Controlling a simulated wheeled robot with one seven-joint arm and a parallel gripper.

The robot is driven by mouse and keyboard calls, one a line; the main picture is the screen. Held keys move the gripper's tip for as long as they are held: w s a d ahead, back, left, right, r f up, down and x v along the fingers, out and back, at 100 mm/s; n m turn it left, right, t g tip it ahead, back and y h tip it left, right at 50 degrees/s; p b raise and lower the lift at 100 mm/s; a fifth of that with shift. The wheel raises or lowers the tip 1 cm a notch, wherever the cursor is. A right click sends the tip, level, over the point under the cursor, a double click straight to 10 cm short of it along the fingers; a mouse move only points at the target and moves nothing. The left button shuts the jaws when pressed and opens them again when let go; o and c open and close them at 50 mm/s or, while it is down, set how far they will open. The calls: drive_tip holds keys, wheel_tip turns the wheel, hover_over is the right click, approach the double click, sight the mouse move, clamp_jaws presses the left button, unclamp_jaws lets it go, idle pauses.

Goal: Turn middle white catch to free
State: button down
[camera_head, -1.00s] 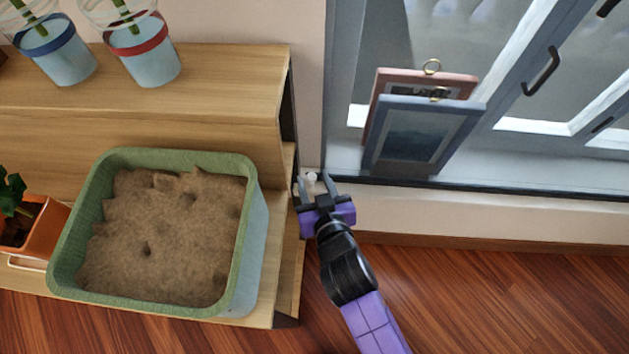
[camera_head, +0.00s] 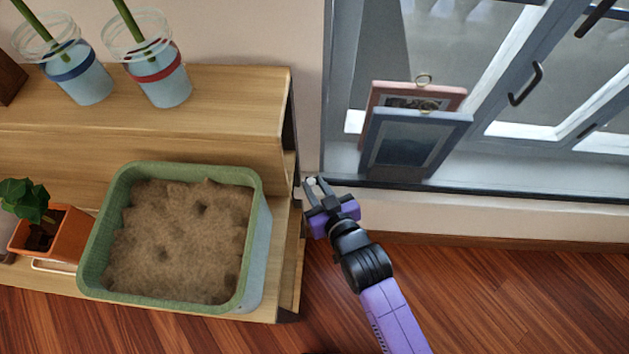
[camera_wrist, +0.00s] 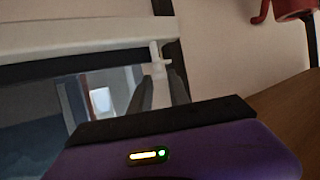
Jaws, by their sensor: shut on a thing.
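The white catch (camera_wrist: 156,50) shows in the wrist view as a small pale piece with a short cross-arm, at the end of a pale horizontal bar. In the head view only a small white bit of the catch (camera_head: 311,181) shows, by the wall between shelf and window. My gripper (camera_head: 316,184) is shut on the catch there, its fingers on either side of it. In the wrist view the two dark fingertips of my gripper (camera_wrist: 160,76) sit just below the cross-arm, around the catch's lower part. The catch's exact turn is hard to tell.
A wooden shelf (camera_head: 225,95) with a green-rimmed soil box (camera_head: 258,215) stands close on the left. Two framed pictures, the front one blue-grey (camera_head: 455,125), lean on the window sill to the right. The wooden floor (camera_head: 480,290) below is clear.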

drive_tip(key=shift+s+f+y, duration=0.1)
drive_tip(key=shift+f+y, duration=0.15)
drive_tip(key=shift+y, duration=0.15)
drive_tip(key=n+y+b, duration=0.1)
drive_tip(key=b, duration=0.1)
drive_tip(key=n+g+b, duration=0.1)
drive_tip(key=b, duration=0.2)
drive_tip(key=n+g+y+b, duration=0.1)
drive_tip(key=b, duration=0.2)
drive_tip(key=shift+w+d+y, duration=0.3)
drive_tip(key=shift+d, duration=0.1)
drive_tip(key=shift+r, duration=0.1)
drive_tip(key=c, duration=1.5)
unclamp_jaws()
drive_tip(key=shift+o, duration=1.1)
drive_tip(key=shift+r, duration=0.1)
drive_tip(key=shift+r, duration=0.1)
